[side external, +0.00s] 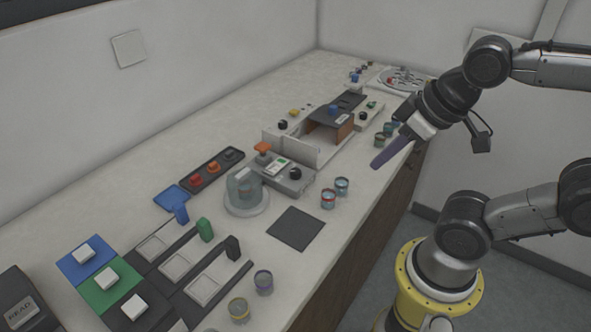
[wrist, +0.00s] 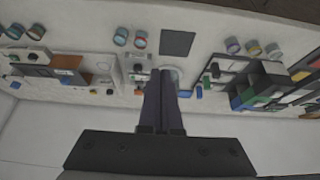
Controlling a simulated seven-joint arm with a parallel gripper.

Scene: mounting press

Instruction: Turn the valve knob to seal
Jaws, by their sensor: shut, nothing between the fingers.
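A grey control box (side external: 285,181) with a small lit screen stands mid-counter. It carries an orange knob (side external: 263,147) on a post and a black knob (side external: 295,173); which one is the valve knob I cannot tell. A clear dome (side external: 243,186) on a round pale base stands just left of the box. My gripper (side external: 377,164) is shut and empty, high to the right of the box and touching nothing. In the wrist view its fingers (wrist: 163,73) are together and partly cover the dome area; the box (wrist: 138,74) shows beside them.
A dark square mat (side external: 296,228) lies in front of the dome. Small jars (side external: 328,198) stand near the counter's front edge. An open-fronted press unit (side external: 318,131) stands behind the box.

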